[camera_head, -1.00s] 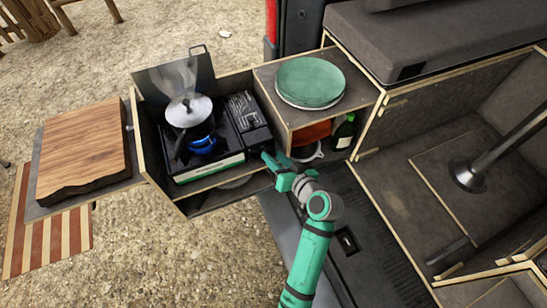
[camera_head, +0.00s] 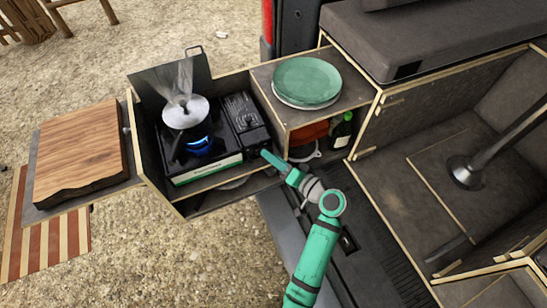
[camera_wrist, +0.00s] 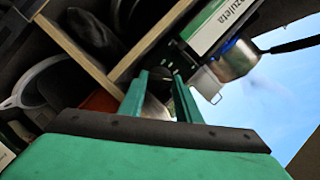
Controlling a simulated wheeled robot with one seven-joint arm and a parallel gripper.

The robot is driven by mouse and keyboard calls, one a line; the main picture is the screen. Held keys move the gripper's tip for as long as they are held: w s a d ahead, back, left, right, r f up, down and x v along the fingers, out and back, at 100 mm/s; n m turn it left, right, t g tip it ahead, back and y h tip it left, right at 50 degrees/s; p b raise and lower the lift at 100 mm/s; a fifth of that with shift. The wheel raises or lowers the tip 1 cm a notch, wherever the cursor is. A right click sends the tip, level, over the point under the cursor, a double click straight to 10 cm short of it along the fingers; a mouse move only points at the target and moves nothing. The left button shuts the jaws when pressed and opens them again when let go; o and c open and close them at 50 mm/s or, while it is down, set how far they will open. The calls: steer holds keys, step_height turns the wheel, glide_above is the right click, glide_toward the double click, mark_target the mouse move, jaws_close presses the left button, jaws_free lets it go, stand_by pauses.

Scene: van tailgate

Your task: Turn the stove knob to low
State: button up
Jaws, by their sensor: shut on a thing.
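The black camping stove (camera_head: 207,170) with a white and green front strip stands in the pull-out kitchen box. A pot with a steel lid (camera_head: 186,112) is on its burner, steaming, with a blue flame glow (camera_head: 200,145) beneath. My green gripper (camera_head: 265,155) is at the stove's front right corner, its fingers turned edge-on. In the wrist view my gripper (camera_wrist: 158,78) points at the stove front beside the label (camera_wrist: 215,25), shut on the stove knob. The knob is mostly hidden by the fingers, and its setting cannot be read.
A shelf with green plates (camera_head: 307,81) stands right of the stove. A bottle (camera_head: 342,131) and a pan are in the compartment below it, close to my gripper. A wooden board (camera_head: 80,155) lies on the left. Wooden box edges surround the stove.

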stand_by(0.3)
steer(key=o, duration=1.1)
steer(key=shift+c, duration=0.2)
steer(key=v, duration=1)
steer(key=shift+s+d, duration=0.25)
steer(key=shift+s, duration=0.05)
